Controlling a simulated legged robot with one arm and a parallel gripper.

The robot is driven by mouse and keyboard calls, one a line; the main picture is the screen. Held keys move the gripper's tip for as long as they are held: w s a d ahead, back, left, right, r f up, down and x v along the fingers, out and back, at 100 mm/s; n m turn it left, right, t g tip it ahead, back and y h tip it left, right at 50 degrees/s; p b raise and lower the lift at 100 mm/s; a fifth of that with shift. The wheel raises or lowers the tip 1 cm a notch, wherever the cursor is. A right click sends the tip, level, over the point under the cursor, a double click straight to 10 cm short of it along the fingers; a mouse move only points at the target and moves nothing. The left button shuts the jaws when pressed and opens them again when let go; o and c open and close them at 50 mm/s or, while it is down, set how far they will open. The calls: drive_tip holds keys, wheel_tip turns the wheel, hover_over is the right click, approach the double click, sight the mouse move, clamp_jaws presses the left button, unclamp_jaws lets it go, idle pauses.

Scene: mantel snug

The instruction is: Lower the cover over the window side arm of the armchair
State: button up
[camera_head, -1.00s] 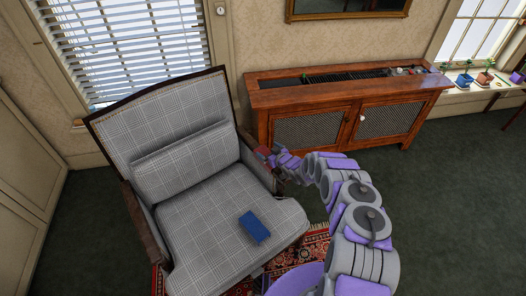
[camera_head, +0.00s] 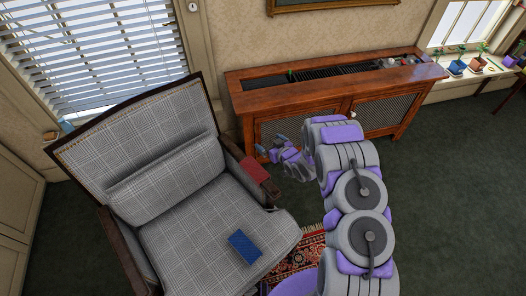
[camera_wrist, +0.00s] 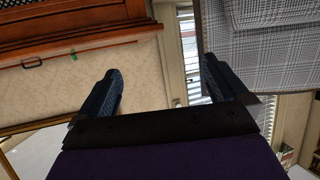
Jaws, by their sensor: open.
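The grey checked armchair (camera_head: 180,215) stands at the left, with dark wooden arms. A small dark red cover (camera_head: 254,170) lies over the arm on the picture's right. I cannot tell how far it hangs down the outer side. The other arm (camera_head: 122,250) looks bare. My gripper (camera_head: 269,147) is beyond the covered arm, just apart from it, in front of the wooden cabinet. In the wrist view my gripper (camera_wrist: 162,72) is open, with nothing between its fingers; the armchair's checked cloth (camera_wrist: 260,55) shows at upper right, and the red cover is out of view.
A blue block-like object (camera_head: 244,246) lies on the seat. The wooden cabinet (camera_head: 330,92) with mesh doors stands against the wall behind my gripper. A patterned rug (camera_head: 303,252) lies partly under the chair. The green carpet at right is open.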

drive_tip(key=d+r+m+h, duration=0.2)
drive_tip(key=d+r, duration=0.3)
drive_tip(key=r, duration=0.2)
drive_tip(key=d+r+m+t+h, duration=0.1)
drive_tip(key=d+r+m+h, duration=0.1)
drive_tip(key=d+r, duration=0.4)
drive_tip(key=shift+w+r+t+h, duration=0.3)
drive_tip(key=shift+w+r, duration=0.15)
drive_tip(key=shift+r, duration=0.8)
drive_tip(key=shift+r, duration=0.1)
